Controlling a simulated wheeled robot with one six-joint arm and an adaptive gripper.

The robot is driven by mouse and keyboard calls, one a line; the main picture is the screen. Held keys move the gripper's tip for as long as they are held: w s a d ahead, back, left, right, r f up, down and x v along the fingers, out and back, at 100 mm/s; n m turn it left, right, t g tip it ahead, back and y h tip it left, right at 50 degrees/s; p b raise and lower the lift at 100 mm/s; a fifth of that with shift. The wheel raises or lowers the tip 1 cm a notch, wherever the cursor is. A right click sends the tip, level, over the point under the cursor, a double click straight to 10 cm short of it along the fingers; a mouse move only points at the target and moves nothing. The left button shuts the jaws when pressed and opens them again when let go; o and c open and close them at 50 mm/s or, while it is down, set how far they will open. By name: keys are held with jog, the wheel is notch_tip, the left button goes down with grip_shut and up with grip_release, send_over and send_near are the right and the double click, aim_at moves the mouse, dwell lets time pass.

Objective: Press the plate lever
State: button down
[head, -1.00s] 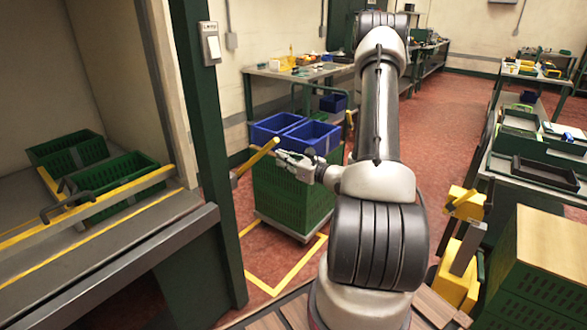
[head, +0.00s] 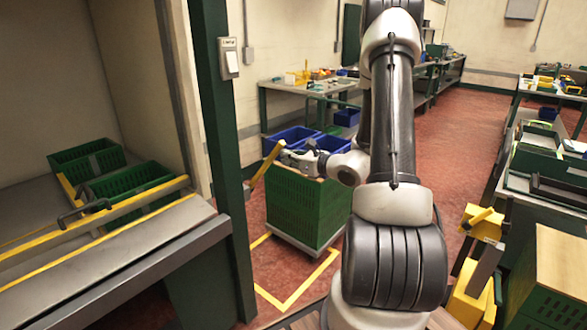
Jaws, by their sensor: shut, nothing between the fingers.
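A yellow lever (head: 266,166) sticks out from the side of the dark green post and slants up to the right. I take it to be the plate lever. My gripper (head: 286,157) is shut and empty, at the right of the lever's upper end. The fingertips point left toward the bar. I cannot tell whether they touch it. My arm reaches across the middle of the view and hides part of what lies behind it.
The green post (head: 217,130) carries a white switch (head: 229,60). Left of it, green crates (head: 132,182) sit behind a yellow-edged rail. Yellow-and-grey equipment (head: 475,270) stands close at right.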

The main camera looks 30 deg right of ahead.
jog(key=w+r, duration=0.1)
jog(key=w+a+r+g, duration=0.1)
jog(key=w+r, duration=0.1)
jog(key=w+a+r+g+h, duration=0.1)
jog(key=w+r, duration=0.1)
jog(key=shift+w+a+r, duration=0.1)
jog(key=shift+w, duration=0.1)
jog(key=w+a+r, duration=0.2)
jog(key=w+a, duration=0.1)
jog(key=w, duration=0.6)
jog(key=w+a+r, duration=0.1)
jog(key=w+a, duration=0.2)
jog(key=w, duration=0.6)
jog(key=shift+a+r+g, duration=0.25)
jog(key=shift+r+g, duration=0.05)
jog(key=shift+r, duration=0.05)
jog(key=shift+w, duration=0.15)
